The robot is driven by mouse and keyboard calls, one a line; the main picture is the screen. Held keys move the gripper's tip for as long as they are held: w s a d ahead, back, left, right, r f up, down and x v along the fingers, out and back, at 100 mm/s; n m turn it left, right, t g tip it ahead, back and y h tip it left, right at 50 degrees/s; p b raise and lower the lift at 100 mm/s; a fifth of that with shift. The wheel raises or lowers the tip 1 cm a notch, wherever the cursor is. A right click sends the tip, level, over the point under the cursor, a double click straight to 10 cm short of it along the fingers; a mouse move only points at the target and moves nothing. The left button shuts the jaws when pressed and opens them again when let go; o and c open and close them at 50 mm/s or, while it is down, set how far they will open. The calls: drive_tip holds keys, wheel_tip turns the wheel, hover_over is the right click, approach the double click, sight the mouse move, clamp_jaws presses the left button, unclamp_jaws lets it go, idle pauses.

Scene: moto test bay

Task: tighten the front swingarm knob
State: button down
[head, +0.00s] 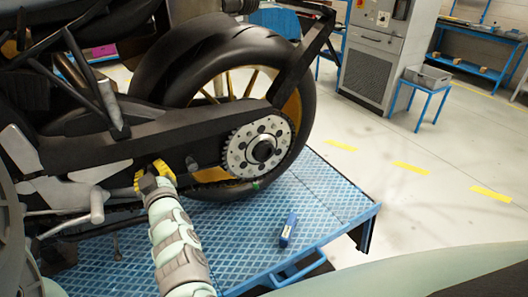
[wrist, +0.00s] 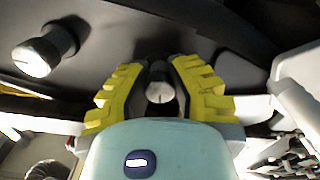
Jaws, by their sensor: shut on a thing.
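My gripper (head: 155,176), with yellow ridged fingers, is at the lower edge of the black swingarm (head: 185,135) in the head view. In the wrist view my gripper (wrist: 159,80) is shut on the front swingarm knob (wrist: 159,91), a small dark knob with a pale metal end, between the two fingers. The fingers hide this knob in the head view. A second, similar knob (wrist: 42,54) stands out from the swingarm at the left of the wrist view, clear of the fingers. In the head view this second knob (head: 192,164) is just right of my gripper.
The rear wheel (head: 305,95) and round sprocket (head: 240,150) are right of my gripper. Silver footpeg parts (head: 96,205) are close on its left. The bike stands on a blue platform (head: 330,190) with a small blue box (head: 288,230) on it. Open floor lies at right.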

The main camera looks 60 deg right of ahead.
drive_tip(key=shift+f+m, duration=0.1)
drive_tip(key=shift+m, duration=0.5)
drive_tip(key=c, duration=0.8)
unclamp_jaws()
drive_tip(key=v, duration=1.2)
drive_tip(key=shift+s, duration=0.1)
